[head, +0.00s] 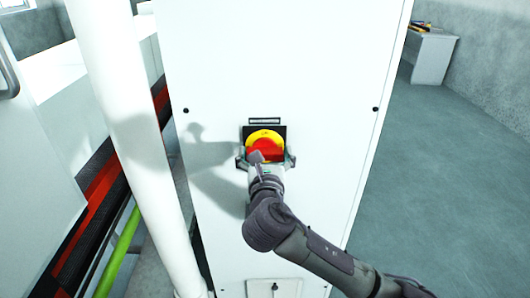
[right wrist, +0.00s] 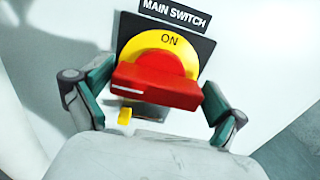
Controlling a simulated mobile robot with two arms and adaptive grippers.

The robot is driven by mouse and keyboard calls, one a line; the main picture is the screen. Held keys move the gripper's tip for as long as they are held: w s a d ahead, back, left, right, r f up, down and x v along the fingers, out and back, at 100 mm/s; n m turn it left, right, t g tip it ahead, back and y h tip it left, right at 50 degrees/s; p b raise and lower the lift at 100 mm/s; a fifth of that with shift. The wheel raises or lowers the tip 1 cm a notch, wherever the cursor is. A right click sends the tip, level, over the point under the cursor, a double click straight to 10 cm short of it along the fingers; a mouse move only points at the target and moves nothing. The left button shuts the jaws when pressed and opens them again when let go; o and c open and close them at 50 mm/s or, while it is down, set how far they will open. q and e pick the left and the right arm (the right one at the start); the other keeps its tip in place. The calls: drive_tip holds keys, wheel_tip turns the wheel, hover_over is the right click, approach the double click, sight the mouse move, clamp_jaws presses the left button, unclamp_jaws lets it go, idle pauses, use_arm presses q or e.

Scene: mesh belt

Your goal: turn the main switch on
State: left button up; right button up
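The main switch (head: 265,138) is a red handle on a yellow disc, set on a black plate on the white cabinet front. In the right wrist view the red handle (right wrist: 158,84) lies crosswise, with a white mark at its left end. The word ON shows at the top of the yellow disc (right wrist: 168,43). My right gripper (head: 266,158) is in front of the switch. Its fingers (right wrist: 157,88) are spread, one beside each end of the handle. I cannot tell whether they touch it. My left gripper is not in view.
The white cabinet (head: 310,80) fills the middle. A white pipe (head: 135,130) runs down on its left, beside a red and black belt edge (head: 108,175). The floor (head: 440,190) at right is open.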

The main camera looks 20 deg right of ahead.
drive_tip(key=c, duration=0.7)
drive_tip(key=shift+o, duration=0.2)
drive_tip(key=shift+m+p, duration=0.3)
drive_tip(key=shift+m, duration=0.1)
drive_tip(key=m+p, duration=0.1)
drive_tip(key=m, duration=0.1)
drive_tip(key=shift+m, duration=0.4)
drive_tip(key=m+p, duration=0.1)
drive_tip(key=m, duration=0.2)
drive_tip(key=shift+d+f+m, duration=0.1)
drive_tip(key=shift+d+m, duration=0.05)
drive_tip(key=shift+m, duration=0.25)
drive_tip(key=m, duration=0.5)
drive_tip(key=shift+s+f, duration=0.1)
drive_tip(key=shift+f, duration=0.05)
drive_tip(key=m, duration=0.5)
drive_tip(key=shift+d+f+b, duration=0.1)
drive_tip(key=shift+b, duration=0.2)
drive_tip(key=shift+m, duration=0.4)
drive_tip(key=o, duration=0.9)
